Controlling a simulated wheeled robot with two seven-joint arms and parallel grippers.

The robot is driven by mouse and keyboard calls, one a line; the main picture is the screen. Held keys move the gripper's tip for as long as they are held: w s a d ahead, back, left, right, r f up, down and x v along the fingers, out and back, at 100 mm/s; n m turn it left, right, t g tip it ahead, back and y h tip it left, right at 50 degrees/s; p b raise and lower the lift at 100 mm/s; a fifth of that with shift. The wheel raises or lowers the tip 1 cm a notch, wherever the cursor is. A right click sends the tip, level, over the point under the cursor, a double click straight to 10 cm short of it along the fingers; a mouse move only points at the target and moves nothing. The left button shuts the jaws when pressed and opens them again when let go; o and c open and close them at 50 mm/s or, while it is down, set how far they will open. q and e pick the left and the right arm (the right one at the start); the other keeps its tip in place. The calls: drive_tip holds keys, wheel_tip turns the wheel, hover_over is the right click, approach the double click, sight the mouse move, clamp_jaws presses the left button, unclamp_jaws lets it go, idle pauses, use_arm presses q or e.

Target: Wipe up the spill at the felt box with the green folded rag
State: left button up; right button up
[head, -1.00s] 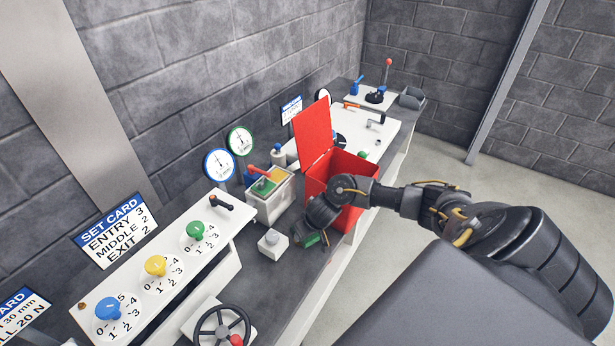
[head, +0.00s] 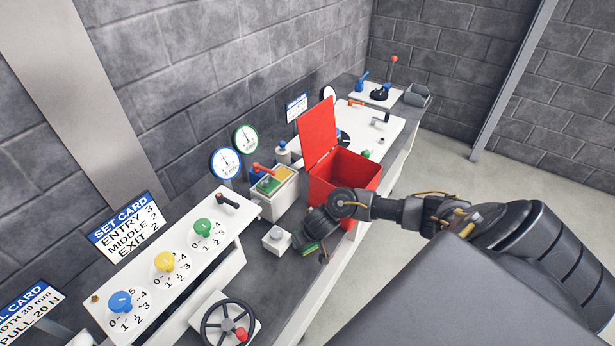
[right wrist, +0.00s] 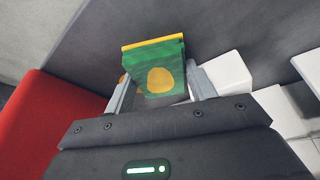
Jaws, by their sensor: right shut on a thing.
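My right gripper (head: 313,250) is over the dark bench, just in front of the open red box. It is shut on the green folded rag (right wrist: 160,72), which has a yellow edge and an orange-yellow round patch on its face. A little of the rag (head: 309,248) also shows in the head view. A white box with a green and yellow top and a red lever (head: 274,190), likely the felt box, stands behind the gripper to the left. A small orange-brown patch (right wrist: 123,79) shows beside the left finger; I cannot tell whether it is the spill. My left gripper is not in view.
The red box (head: 345,172) with its raised lid stands close by the right gripper. A small white block (head: 277,239) sits left of it. A knob panel (head: 172,262) and a handwheel (head: 228,325) are nearer. Bare bench (head: 275,270) lies between.

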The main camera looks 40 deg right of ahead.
drive_tip(key=shift+d+f, duration=0.1)
drive_tip(key=shift+d, duration=0.15)
drive_tip(key=shift+w+d, duration=0.45)
drive_tip(key=shift+d, duration=0.35)
drive_tip(key=shift+w+d, duration=0.45)
drive_tip(key=shift+d, duration=0.3)
drive_tip(key=shift+w, duration=0.1)
drive_tip(key=shift+w+d, duration=0.5)
drive_tip(key=shift+d, duration=0.4)
drive_tip(key=shift+w+d, duration=0.5)
drive_tip(key=shift+d, duration=0.35)
drive_tip(key=shift+w+d+r, duration=0.1)
drive_tip(key=shift+d+r, duration=0.05)
drive_tip(key=shift+r, duration=0.15)
drive_tip(key=shift+s+a+p, duration=0.2)
drive_tip(key=shift+a+p, duration=0.2)
drive_tip(key=shift+p, duration=0.3)
drive_tip(key=shift+s+a+f+p, duration=0.1)
drive_tip(key=shift+s+a+p, duration=0.3)
drive_tip(key=shift+a, duration=0.2)
drive_tip(key=shift+s+a+f+p, duration=0.1)
drive_tip(key=shift+s+a+p, duration=0.2)
drive_tip(key=shift+a, duration=0.25)
drive_tip(key=shift+s+a, duration=0.2)
drive_tip(key=shift+a, duration=0.2)
drive_tip(key=shift+a+p, duration=0.1)
drive_tip(key=shift+p, duration=0.2)
